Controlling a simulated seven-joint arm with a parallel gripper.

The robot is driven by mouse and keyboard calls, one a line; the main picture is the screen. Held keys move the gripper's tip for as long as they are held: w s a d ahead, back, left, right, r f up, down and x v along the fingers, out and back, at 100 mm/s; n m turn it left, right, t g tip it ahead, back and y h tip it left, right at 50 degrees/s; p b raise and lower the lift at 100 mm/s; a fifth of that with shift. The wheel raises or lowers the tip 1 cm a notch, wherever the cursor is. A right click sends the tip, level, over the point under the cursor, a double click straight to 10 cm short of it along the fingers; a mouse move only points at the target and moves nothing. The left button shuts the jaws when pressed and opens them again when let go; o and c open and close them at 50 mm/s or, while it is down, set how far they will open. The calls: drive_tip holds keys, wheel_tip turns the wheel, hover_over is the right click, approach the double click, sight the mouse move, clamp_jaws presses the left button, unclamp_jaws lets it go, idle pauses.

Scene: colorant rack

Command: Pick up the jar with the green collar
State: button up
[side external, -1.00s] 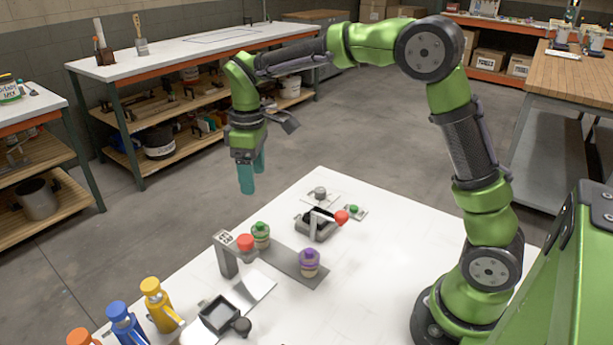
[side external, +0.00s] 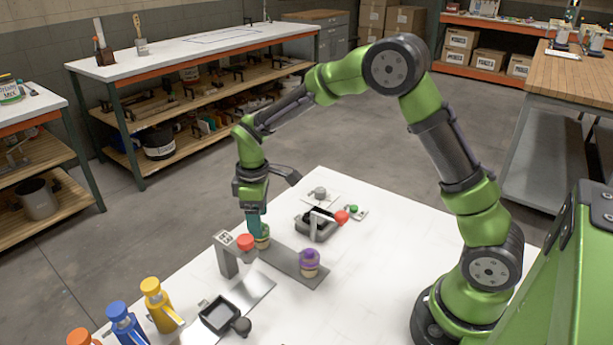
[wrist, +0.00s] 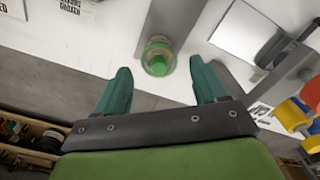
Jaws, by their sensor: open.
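The jar with the green collar (side external: 262,238) stands on the grey strip (side external: 291,262), at its far left end. In the side external view my gripper (side external: 254,228) is lowered at this jar and partly covers it. In the wrist view the jar's green top (wrist: 158,58) lies just beyond the fingertips, roughly midway between them. My gripper (wrist: 163,75) is open, its two teal fingers apart with nothing between them. I cannot tell from the side whether a finger touches the jar. A jar with a purple collar (side external: 309,262) stands at the strip's near right end.
A grey post with a red knob (side external: 245,242) stands close to the left of the green-collar jar. A dark tray device with a red knob (side external: 318,225) is to the right. Blue (side external: 126,325), yellow (side external: 160,302) and orange bottles stand at the front left. The table's right part is clear.

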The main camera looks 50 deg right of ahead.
wheel_tip(320, 180, down, 4)
drive_tip(key=shift+f, duration=0.1)
drive_tip(key=c, duration=1)
